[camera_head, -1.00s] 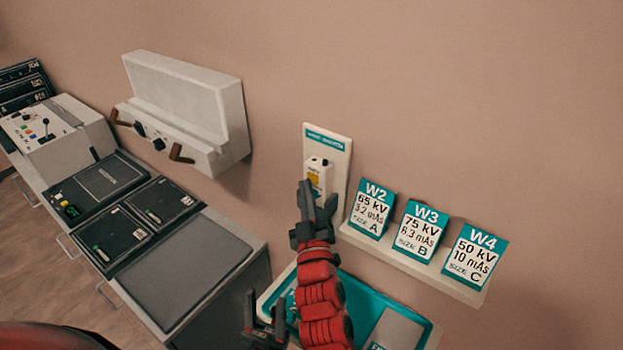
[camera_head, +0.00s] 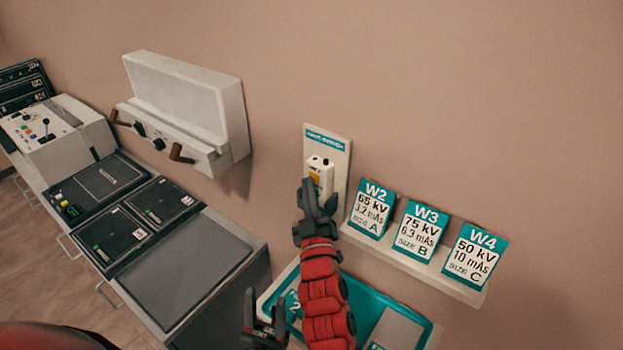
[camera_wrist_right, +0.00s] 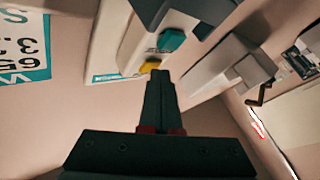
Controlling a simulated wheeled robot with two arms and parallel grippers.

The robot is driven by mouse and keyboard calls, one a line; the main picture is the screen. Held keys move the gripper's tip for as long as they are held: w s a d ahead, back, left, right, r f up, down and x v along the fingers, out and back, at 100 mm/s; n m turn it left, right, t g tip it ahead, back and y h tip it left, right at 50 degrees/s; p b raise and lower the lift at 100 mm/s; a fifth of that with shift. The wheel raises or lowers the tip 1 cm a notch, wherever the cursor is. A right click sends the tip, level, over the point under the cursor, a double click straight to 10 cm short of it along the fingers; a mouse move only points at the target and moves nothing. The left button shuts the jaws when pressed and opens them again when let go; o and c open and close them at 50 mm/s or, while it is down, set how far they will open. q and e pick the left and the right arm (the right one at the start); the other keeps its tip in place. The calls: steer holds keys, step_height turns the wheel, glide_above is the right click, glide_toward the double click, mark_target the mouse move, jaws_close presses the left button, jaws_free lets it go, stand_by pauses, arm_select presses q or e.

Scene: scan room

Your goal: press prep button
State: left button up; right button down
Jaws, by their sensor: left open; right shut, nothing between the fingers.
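The white hand switch (camera_head: 321,172) hangs on a wall plate with a teal label strip (camera_head: 325,139). Its yellow button (camera_head: 314,178) is partly hidden behind my right gripper (camera_head: 309,188). In the right wrist view, the yellow button (camera_wrist_right: 150,66) and a teal button (camera_wrist_right: 171,40) are on the switch's face. My right gripper (camera_wrist_right: 160,76) is shut and empty there, its tips right by the yellow button. I cannot tell whether they touch it, and no button lettering is legible. My left gripper (camera_head: 265,318) is open, low in the head view, apart from the switch.
Cards W2 (camera_head: 371,209), W3 (camera_head: 419,230) and W4 (camera_head: 473,256) stand on a wall ledge (camera_head: 412,264) right of the switch. A teal tray (camera_head: 377,298) lies below. A counter (camera_head: 187,272) with panels and a white wall unit (camera_head: 186,95) are at left.

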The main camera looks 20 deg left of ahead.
steer(key=shift+s, duration=0.1)
steer(key=shift+s+a+b, duration=0.3)
steer(key=shift+s+b, duration=0.2)
steer(key=shift+s, duration=0.25)
steer(key=shift+s+f, duration=0.1)
steer(key=shift+s+a+b, duration=0.3)
steer(key=shift+s+b, duration=0.2)
steer(key=shift+s, duration=0.3)
steer(key=shift+s+a+b, duration=0.35)
steer(key=shift+s+b, duration=0.2)
steer(key=shift+s, duration=0.2)
steer(key=shift+s+a+b, duration=0.3)
steer(key=shift+s+b, duration=0.2)
steer(key=shift+s, duration=0.3)
steer(key=shift+r, duration=0.2)
